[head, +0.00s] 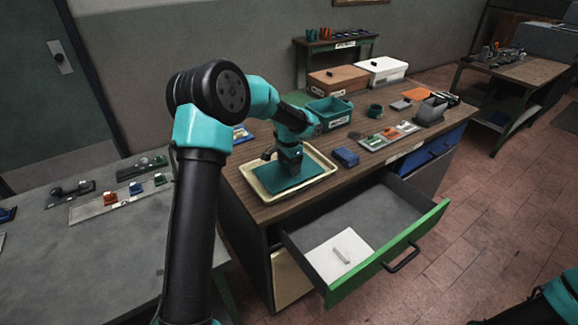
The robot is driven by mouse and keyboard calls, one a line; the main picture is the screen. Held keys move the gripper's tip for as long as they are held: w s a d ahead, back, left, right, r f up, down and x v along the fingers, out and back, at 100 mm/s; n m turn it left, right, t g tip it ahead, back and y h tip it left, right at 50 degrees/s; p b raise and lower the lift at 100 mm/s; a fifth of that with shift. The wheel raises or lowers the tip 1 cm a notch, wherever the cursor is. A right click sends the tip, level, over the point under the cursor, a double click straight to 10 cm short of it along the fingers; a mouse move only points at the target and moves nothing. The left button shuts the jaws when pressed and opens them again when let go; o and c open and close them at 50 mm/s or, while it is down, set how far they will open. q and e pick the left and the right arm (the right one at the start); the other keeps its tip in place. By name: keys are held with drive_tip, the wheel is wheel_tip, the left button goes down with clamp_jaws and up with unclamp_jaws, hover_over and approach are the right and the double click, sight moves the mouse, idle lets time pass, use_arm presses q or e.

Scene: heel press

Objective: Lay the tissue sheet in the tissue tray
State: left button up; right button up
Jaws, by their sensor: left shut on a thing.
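A teal sheet (270,179), which I take for the tissue sheet, lies flat within the rim of a cream tray (254,186) on the wooden bench. My left gripper (290,169) points down at the middle of this sheet and is shut. The spot where its fingers meet the sheet is small and dark; any tab there is hidden between them. I cannot tell whether the sheet rests on the tray floor or hangs just above it. Only a part of my right arm shows at the bottom right corner; its gripper is out of view.
A green-fronted drawer (388,256) stands open, with a white square with a raised tab (339,254) inside. A blue box (345,157) sits right of the tray, a teal bin (329,112) behind. Other small items fill the bench's right side.

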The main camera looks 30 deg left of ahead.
use_arm(q)
drive_tip(key=shift+f, duration=0.4)
drive_tip(key=o, duration=0.9)
drive_tip(key=shift+f, duration=0.1)
wheel_tip(320, 180, up, 12)
drive_tip(key=shift+r, duration=0.15)
idle(0.4)
